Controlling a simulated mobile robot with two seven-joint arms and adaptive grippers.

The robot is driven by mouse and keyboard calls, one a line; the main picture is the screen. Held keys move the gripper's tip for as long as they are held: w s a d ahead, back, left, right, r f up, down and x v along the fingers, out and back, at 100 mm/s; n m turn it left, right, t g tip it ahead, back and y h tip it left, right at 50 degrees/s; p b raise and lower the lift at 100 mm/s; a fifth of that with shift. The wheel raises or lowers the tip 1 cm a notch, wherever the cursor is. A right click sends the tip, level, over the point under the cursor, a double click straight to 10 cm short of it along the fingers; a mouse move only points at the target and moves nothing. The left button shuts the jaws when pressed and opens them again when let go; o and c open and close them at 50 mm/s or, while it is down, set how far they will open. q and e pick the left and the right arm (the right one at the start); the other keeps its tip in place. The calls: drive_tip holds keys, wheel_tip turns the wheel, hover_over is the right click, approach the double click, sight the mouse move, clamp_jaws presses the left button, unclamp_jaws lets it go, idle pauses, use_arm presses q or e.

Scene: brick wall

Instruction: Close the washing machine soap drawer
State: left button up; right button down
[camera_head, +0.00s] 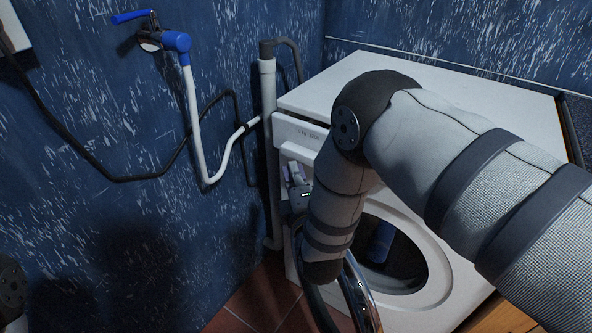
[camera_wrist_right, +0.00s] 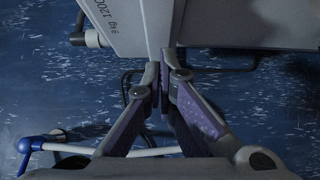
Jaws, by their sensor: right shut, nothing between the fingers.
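The white washing machine (camera_head: 455,100) stands in the corner. Its soap drawer (camera_head: 298,132), with printed lettering on its white front, is at the upper left of the machine's front. It appears to stick out, but how far is hard to tell. The lettered front (camera_wrist_right: 117,24) also shows in the right wrist view. My right gripper (camera_head: 292,168) is shut and empty, just below and in front of the drawer. In the wrist view its fingertips (camera_wrist_right: 164,78) are close to the white edge; contact cannot be told. My right arm hides part of the machine's front. My left gripper is not in view.
The round door's chrome ring (camera_head: 360,292) stands open below my right arm, beside the drum opening (camera_head: 392,252). A blue tap (camera_head: 176,42) with a white hose and a grey standpipe (camera_head: 268,150) are on the left wall, close to the machine.

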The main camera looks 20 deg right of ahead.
sight(304, 160)
drive_tip(key=shift+w+d, duration=0.25)
drive_tip(key=shift+d, duration=0.05)
drive_tip(key=shift+w+d, duration=0.8)
drive_tip(key=shift+d, duration=0.2)
drive_tip(key=shift+w+d, duration=0.2)
drive_tip(key=shift+d, duration=0.1)
drive_tip(key=shift+r, duration=0.1)
